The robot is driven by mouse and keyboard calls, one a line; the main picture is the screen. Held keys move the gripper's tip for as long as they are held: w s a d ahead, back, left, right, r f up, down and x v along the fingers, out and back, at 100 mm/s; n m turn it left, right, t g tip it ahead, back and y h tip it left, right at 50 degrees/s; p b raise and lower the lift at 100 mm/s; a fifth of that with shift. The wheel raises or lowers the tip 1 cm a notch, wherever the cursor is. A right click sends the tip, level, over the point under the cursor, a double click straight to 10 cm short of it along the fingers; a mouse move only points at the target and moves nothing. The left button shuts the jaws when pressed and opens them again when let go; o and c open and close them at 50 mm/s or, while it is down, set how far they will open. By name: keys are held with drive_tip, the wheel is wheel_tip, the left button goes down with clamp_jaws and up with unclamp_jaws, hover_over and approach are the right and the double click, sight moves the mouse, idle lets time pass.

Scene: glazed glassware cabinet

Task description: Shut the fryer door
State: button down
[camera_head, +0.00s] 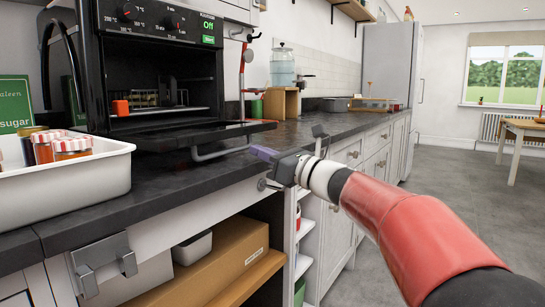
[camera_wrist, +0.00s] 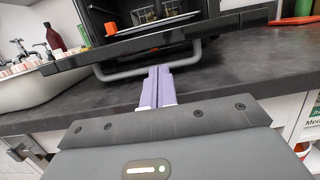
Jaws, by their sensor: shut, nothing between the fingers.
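The fryer (camera_head: 158,60) is a black appliance on the counter with red-marked knobs and a green "Off" display. Its door (camera_head: 200,131) is open, folded down and nearly level in front of the cavity. A grey bar handle (camera_head: 222,153) hangs under the door's outer edge. The wrist view shows the door (camera_wrist: 215,27) and handle (camera_wrist: 120,75) just ahead. My gripper (camera_head: 262,153) is shut and empty, its purple fingers at the handle's near side. In the wrist view its fingertips (camera_wrist: 158,72) overlap the handle bar; I cannot tell whether they touch it.
A white tray (camera_head: 80,188) with striped-lid jars stands left of the fryer on the dark counter (camera_head: 190,170). An orange item (camera_head: 121,107) sits in the cavity. A red stand (camera_head: 243,70) and water dispenser (camera_head: 283,65) are beyond. Open floor (camera_head: 440,170) lies right.

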sight(247, 160)
drive_tip(key=shift+x, duration=2.3)
drive_tip(key=shift+r+p, duration=0.2)
drive_tip(key=shift+p, duration=0.1)
